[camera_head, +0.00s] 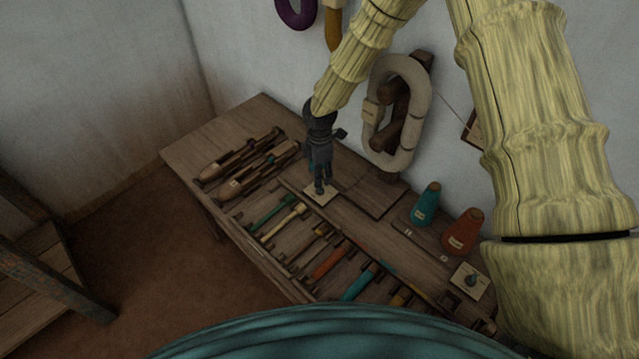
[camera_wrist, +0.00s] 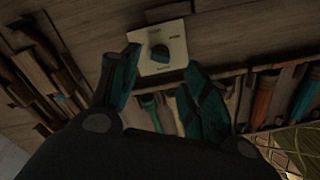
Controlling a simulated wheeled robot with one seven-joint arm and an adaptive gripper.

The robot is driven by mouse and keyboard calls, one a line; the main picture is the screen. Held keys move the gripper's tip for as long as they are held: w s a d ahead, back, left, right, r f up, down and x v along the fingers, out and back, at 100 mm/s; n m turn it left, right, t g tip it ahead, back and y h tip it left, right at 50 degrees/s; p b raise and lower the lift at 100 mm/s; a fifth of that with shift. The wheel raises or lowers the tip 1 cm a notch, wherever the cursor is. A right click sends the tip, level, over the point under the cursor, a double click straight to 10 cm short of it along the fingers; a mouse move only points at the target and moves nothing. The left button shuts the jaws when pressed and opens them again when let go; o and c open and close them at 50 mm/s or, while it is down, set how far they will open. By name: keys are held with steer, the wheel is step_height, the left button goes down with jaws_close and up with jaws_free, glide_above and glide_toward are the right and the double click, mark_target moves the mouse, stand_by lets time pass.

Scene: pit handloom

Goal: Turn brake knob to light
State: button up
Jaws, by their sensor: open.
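The brake knob (camera_wrist: 159,54) is a small dark knob on a pale square plate (camera_wrist: 176,64), which has small lettering too blurred to read. In the wrist view it lies just beyond and between my open fingertips, and nothing is held. In the head view my dark gripper (camera_head: 320,188) points down over the pale plate (camera_head: 324,197) on the wooden table, and it hides most of the knob. I cannot tell whether a fingertip touches the knob.
The wooden table (camera_head: 190,147) holds shuttles (camera_head: 240,165) and several coloured tools in slots. A teal cone (camera_head: 425,204), an orange cone (camera_head: 463,233) and another plate with a knob (camera_head: 470,281) stand to the right. A pale yarn hank (camera_head: 419,130) hangs on the wall behind.

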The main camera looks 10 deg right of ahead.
mark_target(320, 189)
steer(key=shift+f+p, duration=0.5)
steer(key=shift+f, duration=2.6)
steer(key=c, duration=1)
steer(key=shift+m, duration=0.4)
steer(key=m+b, duration=0.1)
steer(key=m, duration=0.4)
steer(key=m+b, duration=0.1)
steer(key=m, duration=0.5)
